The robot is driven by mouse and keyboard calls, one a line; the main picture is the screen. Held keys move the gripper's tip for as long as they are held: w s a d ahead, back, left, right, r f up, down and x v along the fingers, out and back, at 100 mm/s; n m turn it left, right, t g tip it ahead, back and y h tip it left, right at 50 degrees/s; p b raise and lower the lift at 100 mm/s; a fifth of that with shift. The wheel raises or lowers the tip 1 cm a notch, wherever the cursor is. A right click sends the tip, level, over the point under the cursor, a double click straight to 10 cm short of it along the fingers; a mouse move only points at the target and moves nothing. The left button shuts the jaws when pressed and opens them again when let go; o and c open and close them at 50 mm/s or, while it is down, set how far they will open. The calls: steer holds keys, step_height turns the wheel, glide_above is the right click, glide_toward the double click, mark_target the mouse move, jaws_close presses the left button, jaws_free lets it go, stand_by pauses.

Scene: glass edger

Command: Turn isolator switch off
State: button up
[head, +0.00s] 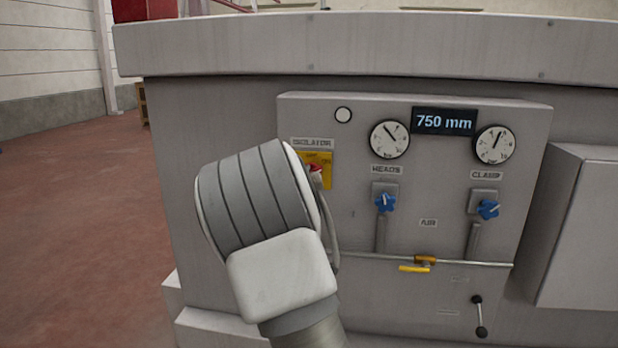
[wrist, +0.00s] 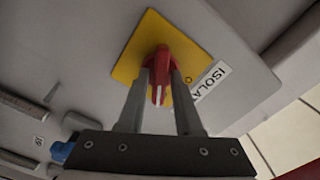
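The isolator switch is a red rotary handle (wrist: 163,62) on a yellow plate (wrist: 150,40), under a label reading ISOLATOR (head: 312,142). In the head view my arm hides most of it; part of the yellow plate (head: 322,160) and a bit of the red handle (head: 315,169) show. In the wrist view my gripper (wrist: 160,82) has its two fingers on either side of the red handle, close against it. The fingers stand apart by about the handle's width. Whether both press on it is hard to tell.
Right of the switch the panel carries two gauges (head: 389,139), a 750 mm display (head: 443,121), blue knobs (head: 385,202), a yellow lever (head: 414,268) and a black-knobbed lever (head: 479,316). A grey box (head: 580,225) juts out at right. Floor at left is clear.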

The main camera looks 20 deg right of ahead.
jaws_close()
steer(key=n+b, duration=0.1)
steer(key=n, duration=0.4)
steer(key=shift+n, duration=0.4)
steer(key=n, duration=0.6)
stand_by(0.5)
steer(key=shift+o, duration=1.8)
jaws_free()
